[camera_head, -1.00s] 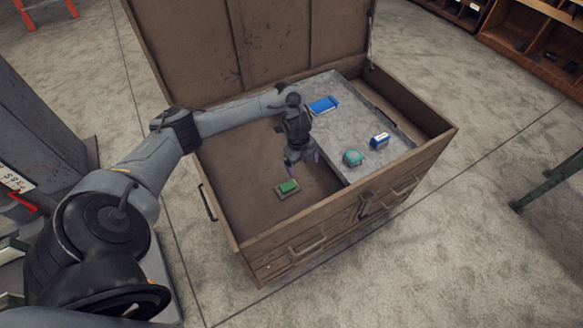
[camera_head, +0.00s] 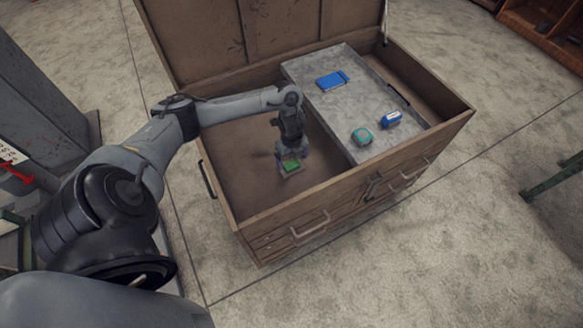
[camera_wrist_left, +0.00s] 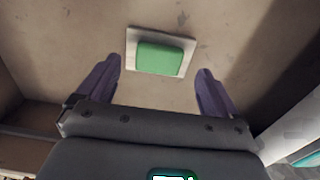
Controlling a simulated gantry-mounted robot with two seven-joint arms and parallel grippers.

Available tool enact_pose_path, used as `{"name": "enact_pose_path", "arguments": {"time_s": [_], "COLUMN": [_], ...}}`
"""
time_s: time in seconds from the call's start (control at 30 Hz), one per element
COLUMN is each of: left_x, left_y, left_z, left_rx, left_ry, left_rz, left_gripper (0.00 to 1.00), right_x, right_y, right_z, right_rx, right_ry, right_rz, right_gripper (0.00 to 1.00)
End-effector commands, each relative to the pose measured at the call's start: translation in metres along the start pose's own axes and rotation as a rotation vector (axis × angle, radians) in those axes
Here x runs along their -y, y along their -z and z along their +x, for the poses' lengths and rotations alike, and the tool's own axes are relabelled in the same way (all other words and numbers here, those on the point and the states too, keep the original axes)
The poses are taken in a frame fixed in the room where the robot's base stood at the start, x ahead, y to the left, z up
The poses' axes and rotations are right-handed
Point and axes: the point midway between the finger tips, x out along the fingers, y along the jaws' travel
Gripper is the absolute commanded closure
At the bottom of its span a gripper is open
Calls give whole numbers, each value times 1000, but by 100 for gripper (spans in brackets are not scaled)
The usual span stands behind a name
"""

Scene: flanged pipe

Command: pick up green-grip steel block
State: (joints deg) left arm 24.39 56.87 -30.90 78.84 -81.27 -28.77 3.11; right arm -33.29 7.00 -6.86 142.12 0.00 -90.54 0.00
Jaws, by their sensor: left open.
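The green-grip steel block (camera_head: 291,166) lies on the brown floor of the wooden chest, in the left part of the chest. In the left wrist view the block (camera_wrist_left: 160,55) shows its green top on a pale steel base. My left gripper (camera_head: 292,158) is just above the block in the head view. In the left wrist view my left gripper (camera_wrist_left: 160,80) is open, with its purple fingers apart and the block beyond and between them. Nothing is between the fingertips. My right gripper is not in view.
The open wooden chest (camera_head: 250,222) has raised walls around the block. A grey metal tray (camera_head: 345,110) covers its right part and holds a blue box (camera_head: 332,81), a teal round object (camera_head: 362,136) and a blue-and-white object (camera_head: 391,119). The chest floor left of the block is clear.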

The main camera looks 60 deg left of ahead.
Motion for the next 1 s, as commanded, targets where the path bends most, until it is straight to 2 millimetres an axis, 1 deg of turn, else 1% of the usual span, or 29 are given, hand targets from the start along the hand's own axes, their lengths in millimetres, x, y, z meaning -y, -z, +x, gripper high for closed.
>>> {"name": "enact_pose_path", "arguments": {"time_s": [0.03,0.1,0.2,0.47,0.57,0.8,1.0], "left_x": [-2,-2,-2,-2,-2,-1,-1], "left_y": [0,0,0,0,0,0,0], "left_z": [11,20,28,29,29,29,29], "left_rx": [-1,-1,0,0,0,0,0], "left_ry": [-2,-1,-1,0,0,0,1], "left_rz": [-1,-3,-1,-1,-1,-1,-1], "left_gripper": [6,6,6,6,20,57,86], "right_x": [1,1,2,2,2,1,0], "right_y": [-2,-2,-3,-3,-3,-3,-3], "right_z": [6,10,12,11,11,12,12], "right_rx": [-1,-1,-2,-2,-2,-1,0], "right_ry": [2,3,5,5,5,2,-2], "right_rz": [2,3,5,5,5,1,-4], "right_gripper": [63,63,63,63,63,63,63]}}
